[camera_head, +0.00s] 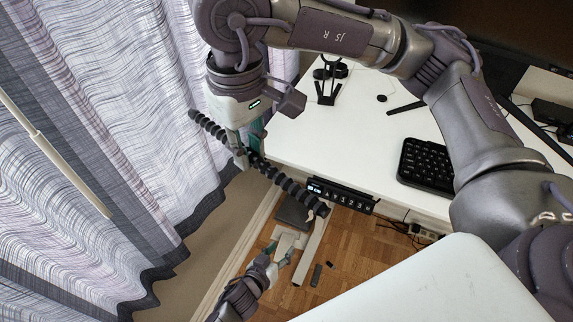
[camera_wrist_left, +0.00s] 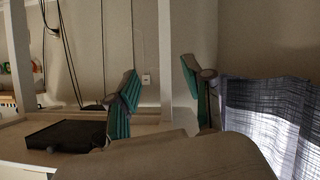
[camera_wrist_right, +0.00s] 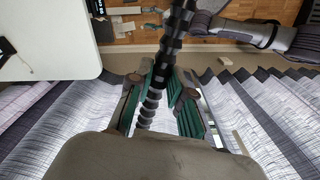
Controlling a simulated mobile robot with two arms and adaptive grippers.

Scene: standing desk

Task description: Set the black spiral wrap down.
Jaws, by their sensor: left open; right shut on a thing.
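The black spiral wrap (camera_head: 286,184) is a long ribbed black tube, held in the air beside the left edge of the white desk (camera_head: 345,135). Its lower end overlaps the desk's control panel in the head view; I cannot tell whether they touch. My right gripper (camera_head: 246,150) is shut around the wrap. In the right wrist view the wrap (camera_wrist_right: 176,42) passes between the green finger pads of the right gripper (camera_wrist_right: 161,88). My left gripper (camera_head: 277,262) is low, below the desktop over the floor. In the left wrist view the left gripper (camera_wrist_left: 158,88) is open and empty.
A black keyboard (camera_head: 426,165) and a black stand (camera_head: 328,82) are on the desk. The control panel (camera_head: 341,194) is on the desk's front edge. Curtains (camera_head: 100,130) hang at the left. A dark box (camera_wrist_left: 66,136) sits near my left gripper. The desktop between stand and keyboard is mostly clear.

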